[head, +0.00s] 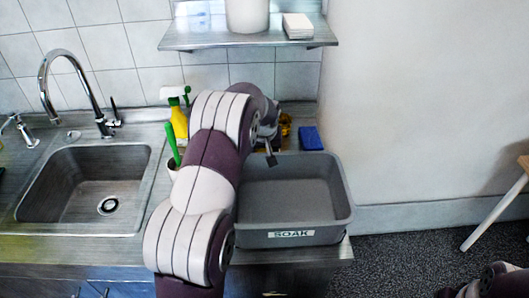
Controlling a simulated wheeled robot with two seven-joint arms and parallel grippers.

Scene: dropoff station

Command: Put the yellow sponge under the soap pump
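A metal soap pump (24,131) stands at the left edge of the sink. I cannot make out a yellow sponge for certain. An amber-yellow thing (286,124) shows at the back of the counter, partly hidden behind my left wrist. My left arm rises through the middle of the view. Its gripper (270,152) points down near the back left rim of the grey bin, beside the amber thing. Its fingers are mostly hidden, so I cannot tell whether they are open. Part of my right gripper (461,291) shows at the bottom right, too cut off to read.
A grey bin (292,236) labelled SOAK stands right of my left arm. A blue sponge (311,138) lies behind it. A yellow spray bottle (179,119) and a green-handled brush (173,143) stand left of the arm. The sink (82,186) is empty. A shelf (190,41) hangs above.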

